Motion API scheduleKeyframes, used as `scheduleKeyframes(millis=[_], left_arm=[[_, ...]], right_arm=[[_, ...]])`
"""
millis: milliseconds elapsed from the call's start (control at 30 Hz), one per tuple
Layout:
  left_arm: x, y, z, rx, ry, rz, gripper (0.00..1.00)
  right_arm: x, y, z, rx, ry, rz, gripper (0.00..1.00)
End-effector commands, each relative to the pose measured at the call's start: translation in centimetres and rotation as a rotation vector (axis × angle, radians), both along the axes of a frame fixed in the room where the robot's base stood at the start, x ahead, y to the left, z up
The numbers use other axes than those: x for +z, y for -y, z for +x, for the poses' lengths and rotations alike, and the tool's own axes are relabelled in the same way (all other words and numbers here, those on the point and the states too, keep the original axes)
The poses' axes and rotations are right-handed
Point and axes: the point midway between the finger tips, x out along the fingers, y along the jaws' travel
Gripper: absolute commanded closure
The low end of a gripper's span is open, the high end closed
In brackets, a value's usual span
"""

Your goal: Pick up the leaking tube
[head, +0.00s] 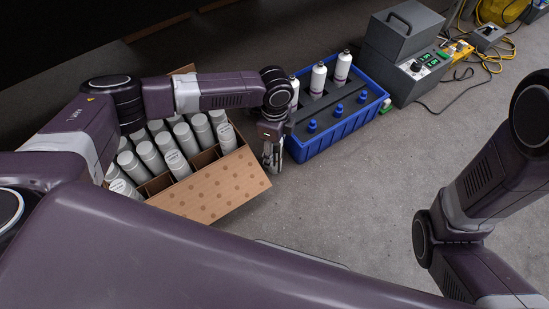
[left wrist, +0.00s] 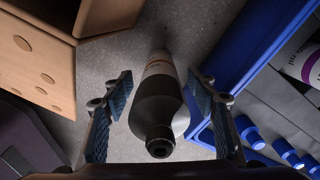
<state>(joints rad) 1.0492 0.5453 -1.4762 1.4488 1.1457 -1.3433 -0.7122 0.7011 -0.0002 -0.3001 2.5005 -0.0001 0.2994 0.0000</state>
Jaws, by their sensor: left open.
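My left gripper (head: 272,158) is open and points down in the gap between the cardboard box and the blue crate. In the left wrist view its two blue-padded fingers (left wrist: 160,97) stand on either side of a tube (left wrist: 158,105). The tube has a pale labelled body, a dark grey shoulder and a black nozzle facing the camera. A gap shows between the tube and each finger. A pale patch (left wrist: 182,121) shows beside the tube; I cannot tell what it is. The gripper hides the tube in the head view. My right gripper is out of view.
A cardboard box (head: 215,188) holds several grey-white tubes (head: 180,163). A blue crate (head: 335,130) holds white bottles (head: 318,78) and blue-capped pieces (head: 338,110). A grey control unit (head: 405,68) with cables stands behind. The floor (head: 385,185) at right is clear.

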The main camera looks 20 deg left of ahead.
Motion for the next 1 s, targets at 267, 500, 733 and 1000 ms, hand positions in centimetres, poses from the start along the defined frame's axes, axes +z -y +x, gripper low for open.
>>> scheduleKeyframes(millis=[267,500,733,1000], left_arm=[[-0.69,0.03,0.03,0.000,0.001,-0.001,0.47],[-0.69,0.03,0.03,-0.001,0.001,0.000,0.67],[-0.70,0.03,0.02,-0.001,0.001,0.000,0.92],[-0.63,0.04,0.05,-0.001,0.001,-0.001,0.97]], right_arm=[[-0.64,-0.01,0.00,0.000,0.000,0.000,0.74],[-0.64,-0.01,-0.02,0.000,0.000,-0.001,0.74],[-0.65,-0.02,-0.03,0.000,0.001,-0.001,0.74],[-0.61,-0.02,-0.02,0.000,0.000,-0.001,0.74]])
